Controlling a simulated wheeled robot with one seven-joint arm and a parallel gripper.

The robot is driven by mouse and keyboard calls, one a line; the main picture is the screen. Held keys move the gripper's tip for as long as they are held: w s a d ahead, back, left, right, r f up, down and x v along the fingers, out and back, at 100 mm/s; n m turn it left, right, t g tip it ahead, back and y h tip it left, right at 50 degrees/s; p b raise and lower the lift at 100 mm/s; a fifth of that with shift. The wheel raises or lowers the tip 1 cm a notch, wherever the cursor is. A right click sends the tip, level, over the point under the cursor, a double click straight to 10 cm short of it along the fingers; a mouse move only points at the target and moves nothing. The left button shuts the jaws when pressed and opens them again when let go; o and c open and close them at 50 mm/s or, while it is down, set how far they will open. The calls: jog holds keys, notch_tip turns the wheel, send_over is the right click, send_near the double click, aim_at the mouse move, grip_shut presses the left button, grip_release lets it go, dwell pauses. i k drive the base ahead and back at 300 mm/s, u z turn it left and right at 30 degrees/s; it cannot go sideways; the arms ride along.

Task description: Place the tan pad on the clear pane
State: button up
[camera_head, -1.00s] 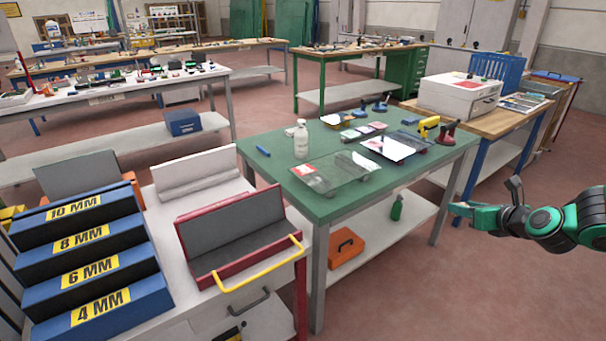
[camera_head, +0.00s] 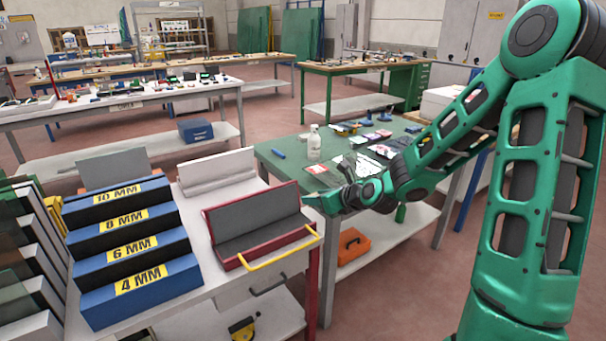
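The clear pane (camera_head: 326,177) lies flat on the green-topped table, with a red-and-white label at its left end. My gripper and forearm hide much of it. My gripper (camera_head: 329,183) is in front of the pane in this view, its fingers apart with nothing seen between them. I cannot tell its height over the table. I cannot make out a tan pad; it may be hidden behind my arm or too small to tell.
A white bottle (camera_head: 314,143) and a blue marker (camera_head: 278,153) stand and lie near the table's left side. Blue suction tools (camera_head: 385,115) are at the back. A red-framed grey rest (camera_head: 258,223) and a blue stepped rack (camera_head: 134,250) occupy the white bench at front left.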

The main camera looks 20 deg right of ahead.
aim_at(332, 175)
jog(key=u, duration=0.4)
jog(key=i, duration=1)
jog(key=z, duration=0.05)
